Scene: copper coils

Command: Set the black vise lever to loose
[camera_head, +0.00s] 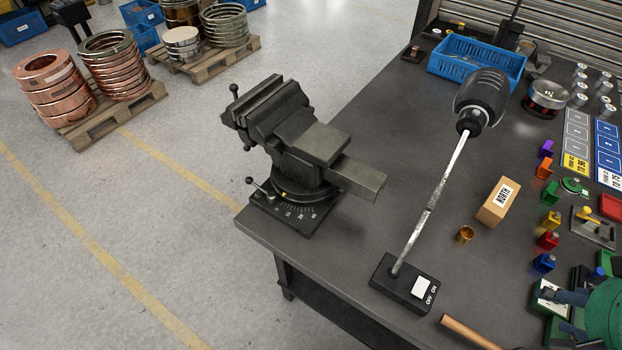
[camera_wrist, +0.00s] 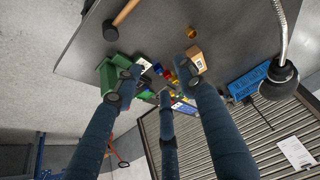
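The grey-black vise (camera_head: 310,150) stands on the left corner of the workbench in the head view. A small black lever with a ball end (camera_head: 258,188) sticks out to the left at its swivel base, above a marked angle scale. A longer bar handle with ball ends (camera_head: 240,118) crosses the front of the vise. The wrist view does not show the vise. My gripper (camera_wrist: 164,72) has its fingers spread, with nothing held between them. In the head view, part of it shows at the lower right edge, far from the vise.
A desk lamp (camera_head: 432,200) rises between the vise and the right side of the bench. A wooden block labelled NORTH (camera_head: 498,202), a brass cup (camera_head: 464,235), a hammer (camera_wrist: 113,27) and several coloured blocks lie nearby. A blue basket (camera_head: 477,61) stands behind.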

